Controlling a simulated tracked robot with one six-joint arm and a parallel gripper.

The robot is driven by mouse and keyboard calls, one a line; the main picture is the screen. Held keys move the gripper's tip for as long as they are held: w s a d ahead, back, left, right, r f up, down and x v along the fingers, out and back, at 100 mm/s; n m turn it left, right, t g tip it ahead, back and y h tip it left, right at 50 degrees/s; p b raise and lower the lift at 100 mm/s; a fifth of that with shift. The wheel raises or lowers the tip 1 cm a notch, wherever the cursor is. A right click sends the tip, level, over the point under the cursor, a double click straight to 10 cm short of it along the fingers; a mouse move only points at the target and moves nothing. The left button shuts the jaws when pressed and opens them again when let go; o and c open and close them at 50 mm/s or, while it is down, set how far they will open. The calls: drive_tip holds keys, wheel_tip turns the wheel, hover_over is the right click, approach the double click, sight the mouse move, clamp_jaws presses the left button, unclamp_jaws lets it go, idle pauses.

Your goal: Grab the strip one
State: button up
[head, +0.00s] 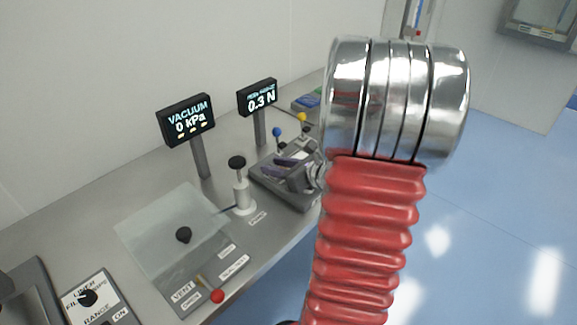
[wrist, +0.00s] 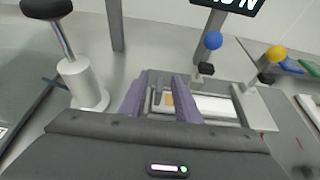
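My gripper (wrist: 160,82) shows in the wrist view with its two purple fingers apart and nothing clearly held between them. The fingers point over a grey fixture (wrist: 225,123). A pale flat strip (wrist: 214,104) lies on the fixture, just right of the right finger, and a small orange patch shows between the fingers. I cannot tell whether the fingers touch the strip, and no number on it is readable. In the head view my gripper (head: 281,164) is over the same fixture, partly hidden by my arm; the strip is not clear there.
A blue-knobbed lever (wrist: 213,41) and a yellow-knobbed lever (wrist: 274,54) stand behind and right of the fingers. A black-knobbed white post (wrist: 80,83) stands left. The vacuum display (head: 187,119) reads 0 kPa, the force display (head: 258,98) 0.3 N. A clear-lidded plate (head: 160,235) lies nearer.

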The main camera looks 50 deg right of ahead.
drive_tip(key=x, duration=0.5)
drive_tip(key=shift+f, duration=0.1)
drive_tip(key=shift+s, duration=0.1)
idle(0.3)
clamp_jaws()
idle(0.4)
